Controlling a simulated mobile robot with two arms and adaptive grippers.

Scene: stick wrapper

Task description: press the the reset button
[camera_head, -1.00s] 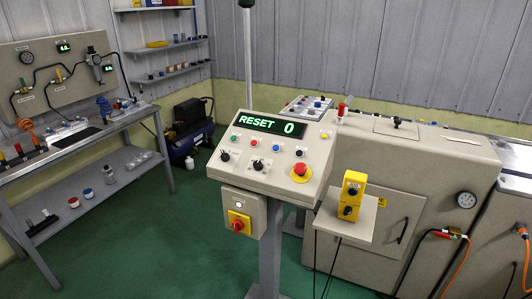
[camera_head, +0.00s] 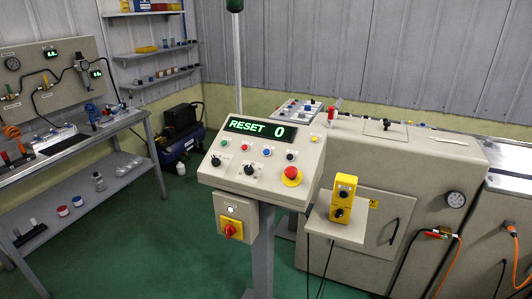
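A beige control console (camera_head: 258,192) stands on a post in the middle of the view. Its dark display (camera_head: 260,130) shows "RESET 0" in green. Below the display is a row of small buttons: green (camera_head: 224,142), red (camera_head: 244,147), blue (camera_head: 267,152) and a dark one (camera_head: 290,156). Their labels are too small to read, so I cannot tell which is the reset button. Two black knobs (camera_head: 250,170) and a red mushroom button (camera_head: 291,174) on a yellow base sit lower on the panel. Neither of my grippers is in view.
A yellow two-button box (camera_head: 342,199) stands on a small shelf right of the console. A red rotary switch (camera_head: 231,230) is below the panel. A large beige machine (camera_head: 440,180) fills the right. A workbench (camera_head: 75,150) stands left. Green floor (camera_head: 150,250) is clear in front.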

